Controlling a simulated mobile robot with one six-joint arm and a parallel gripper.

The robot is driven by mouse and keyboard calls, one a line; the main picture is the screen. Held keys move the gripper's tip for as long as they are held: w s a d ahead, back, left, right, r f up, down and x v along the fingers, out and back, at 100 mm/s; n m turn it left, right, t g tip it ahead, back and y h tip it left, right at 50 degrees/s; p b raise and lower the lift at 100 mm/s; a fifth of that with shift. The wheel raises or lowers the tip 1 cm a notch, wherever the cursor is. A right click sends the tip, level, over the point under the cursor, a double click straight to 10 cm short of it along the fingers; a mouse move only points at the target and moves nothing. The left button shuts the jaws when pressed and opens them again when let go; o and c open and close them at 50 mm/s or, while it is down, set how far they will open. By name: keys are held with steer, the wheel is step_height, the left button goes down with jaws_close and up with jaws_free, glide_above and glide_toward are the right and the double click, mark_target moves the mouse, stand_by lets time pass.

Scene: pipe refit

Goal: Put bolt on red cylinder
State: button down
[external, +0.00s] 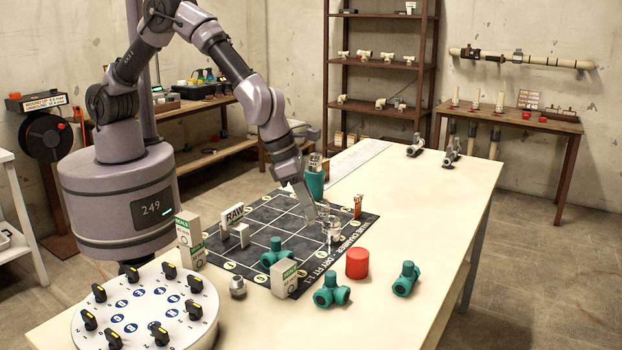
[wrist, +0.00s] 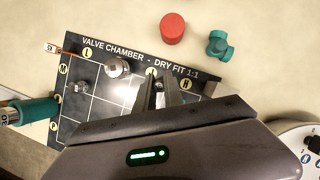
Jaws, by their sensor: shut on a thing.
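The red cylinder (external: 357,263) stands upright on the pale table, just off the right edge of the dark mat. It also shows at the top of the wrist view (wrist: 172,28), with nothing on its top. My gripper (wrist: 161,90) is over the mat's lettered edge, short of the cylinder. It is shut on a small grey piece between its fingers. The fingers hide most of it, so I cannot tell for sure that it is the bolt. A round silver fitting (wrist: 117,67) sits on the mat beside my gripper and shows in the external view (external: 334,229).
Teal fittings stand near the cylinder (external: 331,291) and farther right (external: 405,279). Another is on the mat (external: 277,252). A pale labelled block (external: 285,280), an orange marker (external: 358,207) and a round knobbed board (external: 145,310) are close by. The table's right side is mostly clear.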

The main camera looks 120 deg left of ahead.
steer(key=w, duration=0.4)
steer(key=w+a+f, duration=0.1)
steer(key=w, duration=0.2)
steer(key=w+a+b, duration=0.1)
steer(key=w, duration=0.3)
steer(key=shift+w+f, duration=0.25)
steer(key=shift+w, duration=0.05)
steer(key=shift+w+f, duration=0.15)
steer(key=shift+f, duration=0.1)
steer(key=shift+f+b, duration=0.7)
steer(key=shift+f, duration=0.75)
steer(key=shift+f, duration=0.15)
steer(key=c, duration=1.5)
jaws_free()
steer(key=shift+o, duration=0.2)
